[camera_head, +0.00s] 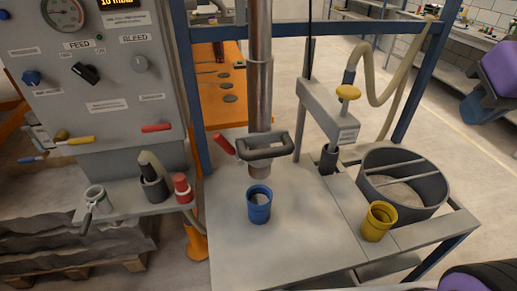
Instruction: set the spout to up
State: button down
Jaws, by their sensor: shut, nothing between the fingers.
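A vertical steel pipe, which looks like the spout (260,98), comes down over the grey bench. A dark grey loop handle (266,147) is fixed around its lower part, and a red lever (224,147) sticks out to the left. The pipe's lower end (259,170) hangs close above a blue cup (259,203); I cannot tell whether they touch. My gripper is not in view, so its place relative to the handle does not show.
A grey panel (110,60) with knobs stands left. A nozzle arm with a yellow knob (348,92) stands right of the pipe. A yellow cup (378,221) and sand bucket (442,205) are at the right. Blue frame posts (191,85) flank the bench. Its front middle is clear.

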aim_at(254, 148)
jog(key=k+z, duration=0.7)
jog(key=k+l, duration=0.05)
jog(key=k, duration=0.05)
